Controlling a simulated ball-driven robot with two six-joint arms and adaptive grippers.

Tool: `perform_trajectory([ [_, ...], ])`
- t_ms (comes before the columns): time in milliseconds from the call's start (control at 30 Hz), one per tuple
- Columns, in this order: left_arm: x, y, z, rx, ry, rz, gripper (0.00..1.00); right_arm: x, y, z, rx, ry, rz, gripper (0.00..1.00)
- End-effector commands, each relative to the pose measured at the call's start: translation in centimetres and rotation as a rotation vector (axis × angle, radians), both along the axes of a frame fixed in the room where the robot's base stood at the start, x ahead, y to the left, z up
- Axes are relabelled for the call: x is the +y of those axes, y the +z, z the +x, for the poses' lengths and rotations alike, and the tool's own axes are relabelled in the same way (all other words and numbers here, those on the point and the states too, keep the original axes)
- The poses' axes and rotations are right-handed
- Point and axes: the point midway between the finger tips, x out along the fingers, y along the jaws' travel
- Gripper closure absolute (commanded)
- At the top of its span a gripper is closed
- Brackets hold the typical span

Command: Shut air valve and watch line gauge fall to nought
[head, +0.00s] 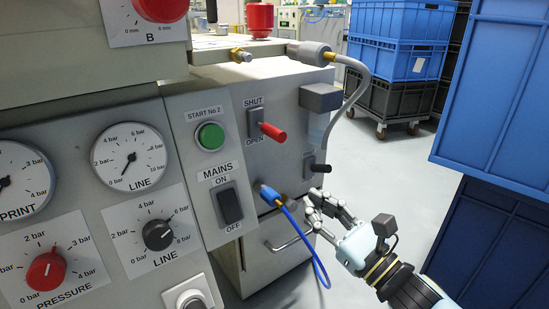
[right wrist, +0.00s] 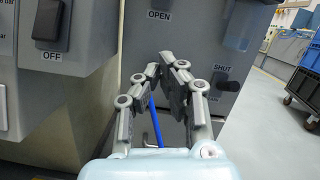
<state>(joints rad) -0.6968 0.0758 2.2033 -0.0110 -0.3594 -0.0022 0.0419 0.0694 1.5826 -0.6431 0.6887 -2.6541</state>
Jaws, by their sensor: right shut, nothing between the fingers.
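The LINE gauge (head: 129,158) is on the left panel; its needle slants down and left, near the low end of the scale. A red-handled lever (head: 272,131) sits on the grey cabinet face between SHUT above and OPEN below, its handle pointing right and slightly down. A smaller black-handled lever (head: 318,168) is to its right; in the right wrist view this lever (right wrist: 228,86) has SHUT printed above it. My right gripper (head: 318,207) is shut and empty, below the black lever and apart from both levers. My left gripper is out of view.
A blue hose (head: 313,256) hangs from a fitting beside my right fingers, above a drawer handle (head: 287,240). The MAINS switch (head: 230,206) and green start button (head: 210,136) are left. Blue crates (head: 492,95) stand at right; clear floor lies between.

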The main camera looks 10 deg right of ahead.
Motion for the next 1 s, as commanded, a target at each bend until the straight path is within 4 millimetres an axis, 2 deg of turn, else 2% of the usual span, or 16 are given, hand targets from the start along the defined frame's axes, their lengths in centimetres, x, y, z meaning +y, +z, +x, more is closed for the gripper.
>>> perform_trajectory([
  [500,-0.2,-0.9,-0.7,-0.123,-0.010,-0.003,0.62,4.0,2.6,8.6,-0.001,-0.002,0.007,1.00],
  [600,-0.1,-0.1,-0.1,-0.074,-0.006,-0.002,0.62,4.2,4.7,8.3,-0.002,-0.003,0.005,1.00],
  [700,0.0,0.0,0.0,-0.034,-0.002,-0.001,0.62,4.4,5.6,8.2,-0.001,-0.002,0.006,1.00],
  [1000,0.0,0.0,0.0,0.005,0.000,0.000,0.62,4.6,6.2,8.1,0.003,-0.003,0.006,1.00],
])
